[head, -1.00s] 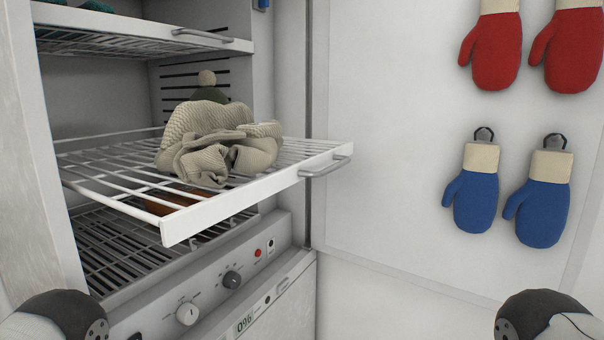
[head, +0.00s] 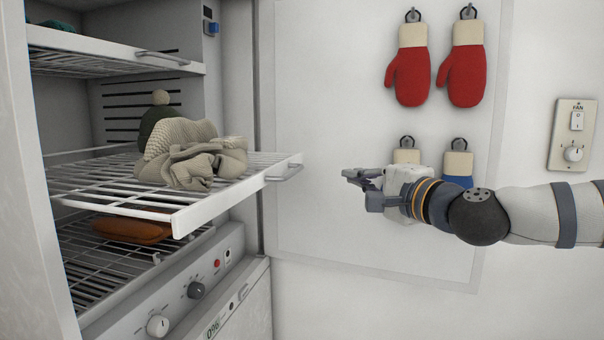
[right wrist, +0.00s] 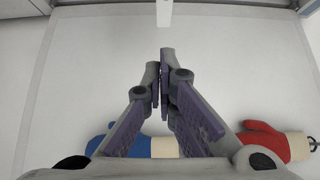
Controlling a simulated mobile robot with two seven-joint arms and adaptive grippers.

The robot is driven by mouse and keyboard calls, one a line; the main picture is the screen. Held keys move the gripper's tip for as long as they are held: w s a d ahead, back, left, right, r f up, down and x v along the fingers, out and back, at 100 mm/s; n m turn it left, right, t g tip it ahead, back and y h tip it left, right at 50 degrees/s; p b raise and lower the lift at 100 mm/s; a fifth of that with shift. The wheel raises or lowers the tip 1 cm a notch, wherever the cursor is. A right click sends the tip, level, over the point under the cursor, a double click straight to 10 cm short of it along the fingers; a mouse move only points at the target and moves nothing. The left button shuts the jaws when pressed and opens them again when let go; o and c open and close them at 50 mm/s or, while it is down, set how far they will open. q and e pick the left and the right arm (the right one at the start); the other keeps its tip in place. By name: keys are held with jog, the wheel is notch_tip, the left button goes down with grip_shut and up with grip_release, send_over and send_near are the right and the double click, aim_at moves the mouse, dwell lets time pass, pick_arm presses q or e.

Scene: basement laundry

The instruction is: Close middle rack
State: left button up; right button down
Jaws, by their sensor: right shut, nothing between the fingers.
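The middle rack (head: 232,195) is a white wire shelf with a flat front bar, pulled well out of the white cabinet. A rumpled beige knit cloth (head: 190,160) and a dark green hat with a pale pompom (head: 160,117) lie on it. My left gripper is out of view.
The upper rack (head: 130,57) sits inside the cabinet. A brown item (head: 133,229) lies on the lower rack (head: 88,284). A control panel (head: 178,308) is below. Red mittens (head: 412,78) and partly hidden blue mittens (head: 457,181) hang on the white panel behind my right arm.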

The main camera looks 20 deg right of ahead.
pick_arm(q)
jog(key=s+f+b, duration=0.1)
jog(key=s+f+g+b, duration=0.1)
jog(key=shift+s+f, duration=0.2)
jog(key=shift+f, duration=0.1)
pick_arm(e)
jog(key=w+a, duration=0.5)
jog(key=w, duration=0.6)
jog(key=shift+w+f, duration=0.3)
jog(key=shift+a, duration=0.1)
